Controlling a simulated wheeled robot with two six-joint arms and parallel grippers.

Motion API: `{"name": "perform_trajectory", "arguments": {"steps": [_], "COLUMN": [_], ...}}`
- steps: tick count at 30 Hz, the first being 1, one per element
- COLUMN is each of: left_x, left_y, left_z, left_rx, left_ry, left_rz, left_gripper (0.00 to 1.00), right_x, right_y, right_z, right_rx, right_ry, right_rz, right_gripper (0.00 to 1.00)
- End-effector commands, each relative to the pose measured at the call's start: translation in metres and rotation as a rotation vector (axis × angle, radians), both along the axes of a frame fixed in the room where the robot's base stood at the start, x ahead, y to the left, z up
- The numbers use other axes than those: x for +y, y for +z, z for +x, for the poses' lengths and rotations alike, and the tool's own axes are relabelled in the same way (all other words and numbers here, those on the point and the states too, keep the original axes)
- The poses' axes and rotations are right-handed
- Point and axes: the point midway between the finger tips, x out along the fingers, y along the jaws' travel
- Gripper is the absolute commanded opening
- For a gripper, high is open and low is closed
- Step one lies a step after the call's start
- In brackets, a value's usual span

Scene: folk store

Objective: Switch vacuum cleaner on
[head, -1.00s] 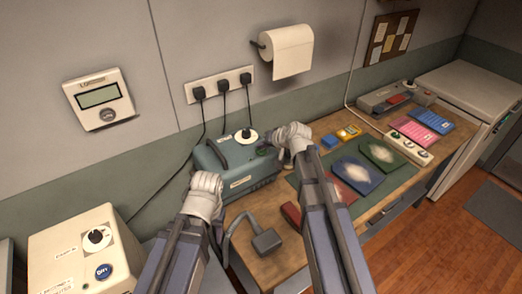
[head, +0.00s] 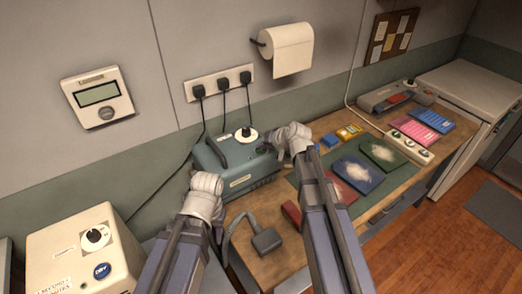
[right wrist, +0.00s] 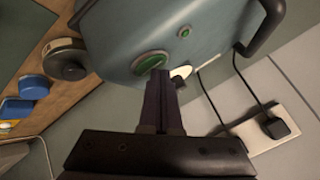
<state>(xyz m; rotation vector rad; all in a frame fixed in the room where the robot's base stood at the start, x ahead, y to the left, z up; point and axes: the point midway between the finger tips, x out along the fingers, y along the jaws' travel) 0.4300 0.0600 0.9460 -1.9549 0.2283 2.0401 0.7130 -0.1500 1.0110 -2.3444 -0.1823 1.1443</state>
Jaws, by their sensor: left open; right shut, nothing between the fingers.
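The vacuum cleaner is a teal box (head: 232,160) with a dark carrying handle, standing on the wooden bench beneath the wall sockets. In the right wrist view its teal body (right wrist: 205,55) fills the top middle, with a large round green button (right wrist: 150,63) and a small green spot (right wrist: 185,32). My right gripper (right wrist: 165,82) is shut and empty, its tips close below the green button; I cannot tell whether they touch. In the head view my right gripper (head: 285,146) is at the vacuum's right end. My left gripper (head: 203,184) is open and empty at its front left.
A dark floor nozzle (head: 266,240) lies on the bench in front. Blue (head: 358,174) and green (head: 385,154) mats with pale patches lie to the right. A cream box (head: 78,258) with a knob and blue button stands left. Cables run up to the wall sockets (head: 218,85).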

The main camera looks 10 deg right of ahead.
Motion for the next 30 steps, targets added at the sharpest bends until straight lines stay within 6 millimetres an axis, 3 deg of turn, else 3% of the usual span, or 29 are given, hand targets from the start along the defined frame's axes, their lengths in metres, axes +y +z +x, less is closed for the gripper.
{"name": "perform_trajectory", "arguments": {"steps": [30], "left_x": [0.000], "left_y": [0.017], "left_z": [0.000], "left_rx": [0.000], "left_ry": [0.000], "left_rz": [0.000], "left_gripper": [0.50], "right_x": [0.000], "right_y": [0.017], "right_z": [0.000], "right_rx": [0.000], "right_ry": [0.000], "right_rz": [0.000], "right_gripper": [0.00]}}
